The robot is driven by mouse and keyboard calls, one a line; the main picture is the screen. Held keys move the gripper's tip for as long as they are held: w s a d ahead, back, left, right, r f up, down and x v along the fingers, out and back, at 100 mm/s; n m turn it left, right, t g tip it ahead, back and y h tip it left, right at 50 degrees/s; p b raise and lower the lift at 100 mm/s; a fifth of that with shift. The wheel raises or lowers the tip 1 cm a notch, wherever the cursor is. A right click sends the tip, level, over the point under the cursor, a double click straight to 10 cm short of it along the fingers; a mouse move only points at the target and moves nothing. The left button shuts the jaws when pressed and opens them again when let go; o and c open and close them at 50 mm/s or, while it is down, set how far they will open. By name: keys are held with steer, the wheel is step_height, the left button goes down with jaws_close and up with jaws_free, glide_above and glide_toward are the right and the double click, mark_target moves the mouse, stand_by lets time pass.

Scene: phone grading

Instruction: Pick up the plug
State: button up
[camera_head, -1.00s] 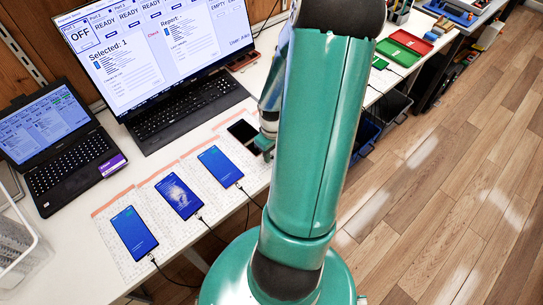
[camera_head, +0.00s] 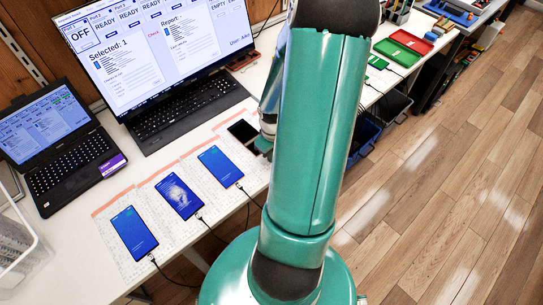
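Three phones with blue screens lie on white mats on the table: the left phone (camera_head: 134,233), the middle phone (camera_head: 179,196) and the right phone (camera_head: 220,166). Each has a cable plug at its lower end: the left plug (camera_head: 151,257), the middle plug (camera_head: 199,215) and the right plug (camera_head: 240,186). A dark phone (camera_head: 243,132) lies farther right, partly behind my arm. No plug shows at it. My gripper (camera_head: 264,145) is mostly hidden behind my arm, close to the dark phone's lower right; its fingers cannot be made out.
A laptop (camera_head: 66,155) stands at the left, and a large monitor (camera_head: 160,50) with a black keyboard (camera_head: 187,108) stands behind the phones. A wire basket (camera_head: 20,255) is at the lower left. Green and red trays (camera_head: 404,47) lie at the back right. Wooden floor is open at right.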

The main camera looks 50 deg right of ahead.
jaws_close()
steer(key=shift+r, duration=0.7)
